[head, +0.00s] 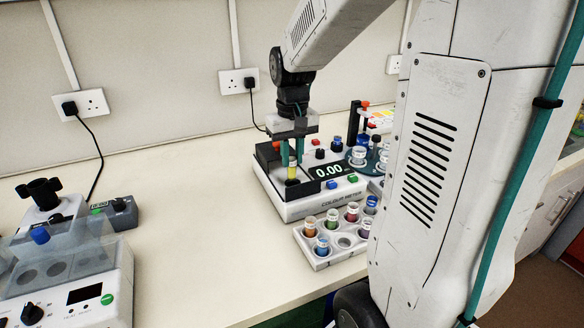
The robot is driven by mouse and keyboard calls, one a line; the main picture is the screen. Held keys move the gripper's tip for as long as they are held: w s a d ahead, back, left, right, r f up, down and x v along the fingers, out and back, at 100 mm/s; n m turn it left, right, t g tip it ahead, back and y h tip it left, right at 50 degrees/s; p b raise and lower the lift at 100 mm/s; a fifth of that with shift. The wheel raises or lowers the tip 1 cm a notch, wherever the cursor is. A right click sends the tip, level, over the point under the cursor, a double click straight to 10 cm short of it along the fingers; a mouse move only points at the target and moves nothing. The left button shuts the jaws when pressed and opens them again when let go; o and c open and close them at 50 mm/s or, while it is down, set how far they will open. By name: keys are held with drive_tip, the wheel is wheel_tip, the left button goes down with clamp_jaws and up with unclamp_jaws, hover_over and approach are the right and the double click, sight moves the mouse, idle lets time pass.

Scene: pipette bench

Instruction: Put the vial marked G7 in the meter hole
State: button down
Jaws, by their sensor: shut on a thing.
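My gripper (292,156) points down over the left part of the white and black colour meter (316,207). Its two teal fingers are shut on a small vial (292,172) with yellow contents and a pale cap. The vial is upright, with its lower end at or just above the dark meter hole (292,182). I cannot tell whether its bottom is inside the hole. Any mark on the vial is too small to read. The meter's display (329,170) shows 0.00.
A white vial rack (322,264) in front of the meter holds several coloured vials and has an empty hole (345,242). A round holder with vials (357,154) stands right of the meter. A lidded machine (70,280) is at left. The bench between is clear.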

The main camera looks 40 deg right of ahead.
sight(293, 178)
wheel_tip(293, 178, down, 4)
drive_tip(key=shift+r, duration=0.25)
drive_tip(key=c, duration=1.3)
unclamp_jaws()
drive_tip(key=shift+s, duration=0.1)
drive_tip(key=shift+o, duration=0.2)
drive_tip(key=shift+r, duration=0.1)
wheel_tip(293, 178, up, 12)
drive_tip(key=s+a+f+n, duration=0.1)
drive_tip(key=s+a, duration=0.6)
drive_tip(key=s, duration=0.2)
drive_tip(key=s+a+f+n+t, duration=0.1)
drive_tip(key=s+a+f+n, duration=0.1)
drive_tip(key=s+a, duration=0.5)
drive_tip(key=s, duration=0.3)
drive_tip(key=shift+s+a+f, duration=0.15)
drive_tip(key=shift+s+a, duration=0.1)
drive_tip(key=shift+a, duration=0.05)
